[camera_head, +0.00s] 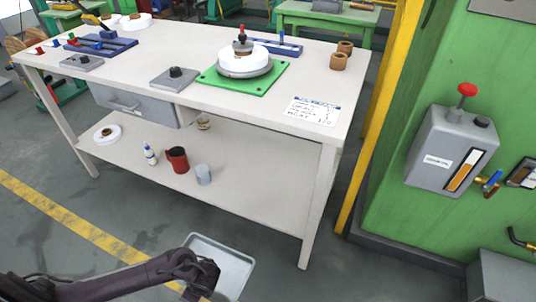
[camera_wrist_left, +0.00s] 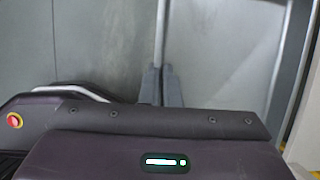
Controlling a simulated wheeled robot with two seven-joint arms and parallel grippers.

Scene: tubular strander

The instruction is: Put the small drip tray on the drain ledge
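The small drip tray (camera_head: 233,262) is a shallow, light grey rectangular tray with a raised rim, at the bottom centre of the head view. My left gripper (camera_head: 207,277) is at the tray's left side. In the left wrist view, the two dark fingers (camera_wrist_left: 163,86) are close together on the rim of the tray (camera_wrist_left: 225,60), which extends to the right of them. The tray is held in front of the workbench, over the floor. I cannot clearly identify the drain ledge. My right gripper is not in view.
The white workbench (camera_head: 235,105) has a lower shelf (camera_head: 245,205) with a bottle, a red mug and a grey cup. The green machine (camera_head: 420,85) with a grey lubricator box (camera_head: 452,150) stands right, beside a yellow post (camera_head: 380,110). A grey block (camera_head: 505,275) is at lower right.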

